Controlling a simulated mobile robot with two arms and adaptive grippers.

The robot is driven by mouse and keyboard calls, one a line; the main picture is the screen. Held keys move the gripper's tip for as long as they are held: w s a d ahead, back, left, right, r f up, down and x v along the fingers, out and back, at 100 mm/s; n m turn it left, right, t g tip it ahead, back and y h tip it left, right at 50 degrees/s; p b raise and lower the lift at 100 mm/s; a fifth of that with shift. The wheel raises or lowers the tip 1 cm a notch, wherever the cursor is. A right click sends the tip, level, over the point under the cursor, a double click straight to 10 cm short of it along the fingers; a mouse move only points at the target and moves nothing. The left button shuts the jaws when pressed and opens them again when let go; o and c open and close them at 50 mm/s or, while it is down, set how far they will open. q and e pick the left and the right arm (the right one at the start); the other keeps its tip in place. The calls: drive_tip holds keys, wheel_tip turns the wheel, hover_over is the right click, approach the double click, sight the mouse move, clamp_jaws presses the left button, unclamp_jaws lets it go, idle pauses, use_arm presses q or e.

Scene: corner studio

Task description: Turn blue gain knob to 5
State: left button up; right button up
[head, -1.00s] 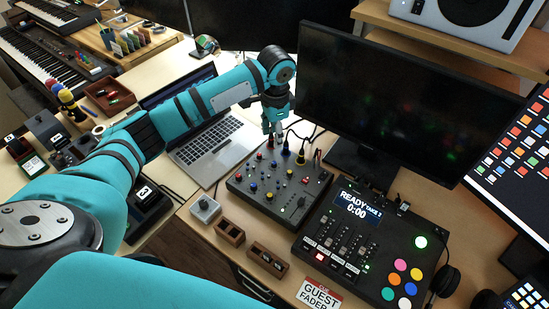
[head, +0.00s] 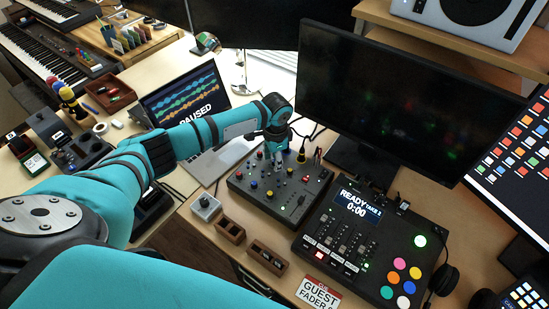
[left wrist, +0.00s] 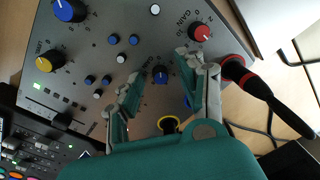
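The black mixer panel (head: 262,206) lies on the desk in the head view. In the left wrist view, a small blue knob (left wrist: 160,75) with a pale marker line and printed scale sits between my left gripper's fingers. My left gripper (left wrist: 158,74) is open, with one finger on each side of that knob; I cannot tell whether they touch it. In the head view, my left gripper (head: 278,152) points down over the mixer's far part and hides the knob there. A red knob (left wrist: 200,32) marked GAIN is close by. My right gripper is not in view.
A red-ringed plug (left wrist: 236,70) and a yellow-ringed plug (left wrist: 169,124) are near the fingers. The monitor (head: 375,105) rises behind, with the laptop (head: 205,163) left.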

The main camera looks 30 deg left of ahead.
use_arm(q)
clamp_jaws()
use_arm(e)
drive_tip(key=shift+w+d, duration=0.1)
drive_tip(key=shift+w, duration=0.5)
